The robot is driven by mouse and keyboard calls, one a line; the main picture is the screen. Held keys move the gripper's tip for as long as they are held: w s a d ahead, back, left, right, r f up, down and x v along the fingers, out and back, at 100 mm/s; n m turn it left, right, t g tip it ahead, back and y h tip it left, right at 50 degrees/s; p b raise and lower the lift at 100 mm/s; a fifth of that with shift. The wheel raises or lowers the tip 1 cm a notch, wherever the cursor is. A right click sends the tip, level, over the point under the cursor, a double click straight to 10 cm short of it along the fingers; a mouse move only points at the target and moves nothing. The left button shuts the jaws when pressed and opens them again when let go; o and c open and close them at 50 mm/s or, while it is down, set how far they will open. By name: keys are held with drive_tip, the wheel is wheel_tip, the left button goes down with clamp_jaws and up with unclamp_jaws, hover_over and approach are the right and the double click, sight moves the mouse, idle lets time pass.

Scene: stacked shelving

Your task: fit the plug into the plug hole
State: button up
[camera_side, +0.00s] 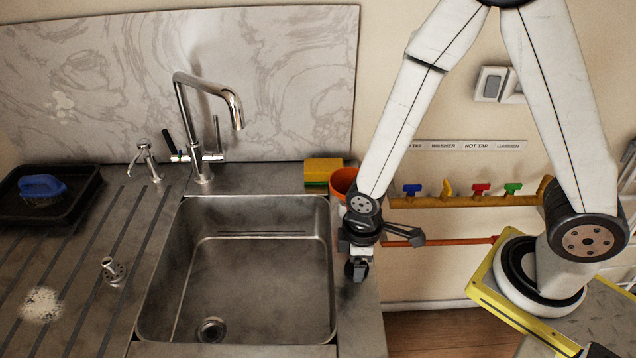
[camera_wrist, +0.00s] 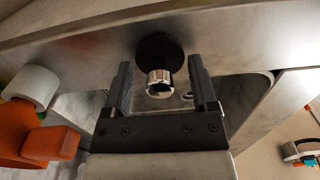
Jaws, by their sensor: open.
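A small metal piece with a knob and a perforated flange, which looks like the plug (camera_side: 112,270), stands on the draining board left of the sink. The round plug hole (camera_side: 211,329) is in the sink floor near the front. My gripper (camera_side: 357,268) is right of the sink, over its right rim, well apart from both. In the wrist view its two dark fingers (camera_wrist: 159,68) are spread. A silver knob (camera_wrist: 160,84) in front of a black disc shows between them; I cannot tell what it is or whether it touches them.
The steel sink (camera_side: 322,270) is empty. A curved tap (camera_side: 207,110) rises behind it. A sponge (camera_side: 322,171) and an orange pot (camera_side: 343,181) are at the back right. A black tray with a blue brush (camera_side: 42,187) is at far left. A valve pipe (camera_side: 460,201) runs along the wall.

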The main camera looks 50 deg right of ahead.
clamp_jaws()
drive_tip(key=shift+r, duration=0.1)
drive_tip(key=shift+r, duration=4.9)
drive_tip(key=shift+w, duration=0.1)
